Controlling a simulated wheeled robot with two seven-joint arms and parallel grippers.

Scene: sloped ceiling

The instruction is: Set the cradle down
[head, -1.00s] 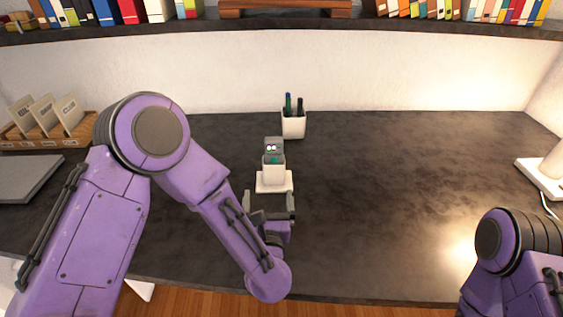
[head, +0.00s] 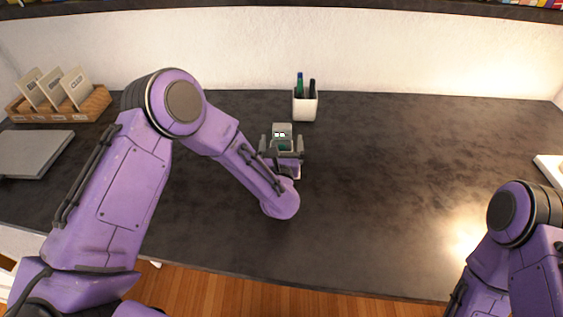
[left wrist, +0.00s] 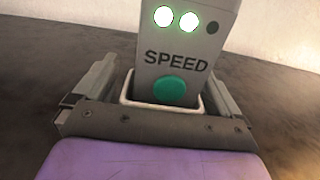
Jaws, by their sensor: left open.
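A grey device (head: 282,129) with two lit green-white lamps stands upright in a white cradle (head: 297,173) on the dark desk. In the left wrist view the device (left wrist: 182,50) reads "SPEED" and has a green button, and the cradle's white rim (left wrist: 127,103) shows around its foot. My left gripper (head: 281,144) is open, with one finger on either side of the cradle. In the left wrist view the left gripper (left wrist: 160,92) hides the cradle's lower part, and I cannot tell whether the fingers touch it. My right gripper is out of view; only its arm shows at lower right.
A white pen cup (head: 305,106) with pens stands just behind and right of the device. A wooden card holder (head: 62,103) and a grey flat slab (head: 35,152) lie at the left. The desk (head: 420,160) is clear to the right. A white object (head: 550,167) sits at the right edge.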

